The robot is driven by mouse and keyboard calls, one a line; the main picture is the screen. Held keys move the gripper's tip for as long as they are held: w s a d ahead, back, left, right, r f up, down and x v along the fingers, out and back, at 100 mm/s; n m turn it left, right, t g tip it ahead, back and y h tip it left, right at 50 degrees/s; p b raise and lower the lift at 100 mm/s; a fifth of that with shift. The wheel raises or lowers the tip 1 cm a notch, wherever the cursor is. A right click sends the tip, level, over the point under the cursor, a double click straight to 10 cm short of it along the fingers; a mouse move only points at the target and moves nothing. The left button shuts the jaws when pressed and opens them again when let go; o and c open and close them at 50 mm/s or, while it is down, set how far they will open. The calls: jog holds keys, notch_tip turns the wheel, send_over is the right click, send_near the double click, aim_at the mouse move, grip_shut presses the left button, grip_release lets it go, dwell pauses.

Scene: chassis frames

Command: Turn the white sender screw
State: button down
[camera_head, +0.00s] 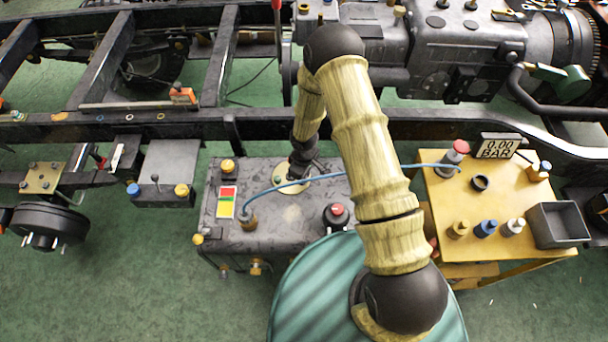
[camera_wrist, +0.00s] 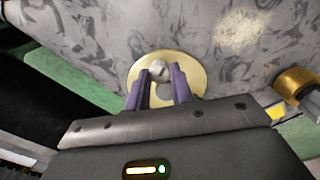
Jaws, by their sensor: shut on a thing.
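The white sender screw (camera_wrist: 160,71) is a small pale knob on a round brass plate (camera_wrist: 196,72) set in the grey mottled tank top. My gripper (camera_wrist: 160,80) has its two purple fingers on either side of the screw and is shut on it. In the head view the brass plate (camera_head: 284,188) shows on top of the grey tank (camera_head: 275,225), with my gripper (camera_head: 297,176) just above it. The screw is hidden there by the gripper.
A blue hose (camera_head: 385,167) runs from a brass fitting on the tank to a yellow bench (camera_head: 520,215) on the right. The bench holds caps, a gauge reading 0.00 BAR (camera_head: 500,147) and a grey bin (camera_head: 560,226). The dark chassis rail (camera_head: 440,131) lies behind.

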jog(key=n, duration=0.6)
jog(key=shift+r, duration=0.1)
jog(key=n+p, duration=0.1)
jog(key=n, duration=0.6)
dwell(0.4)
jog(key=c, duration=1.2)
grip_release()
notch_tip(320, 180, up, 17)
jog(key=p, duration=0.1)
jog(key=shift+r+p, duration=0.15)
jog(key=shift+p, duration=0.15)
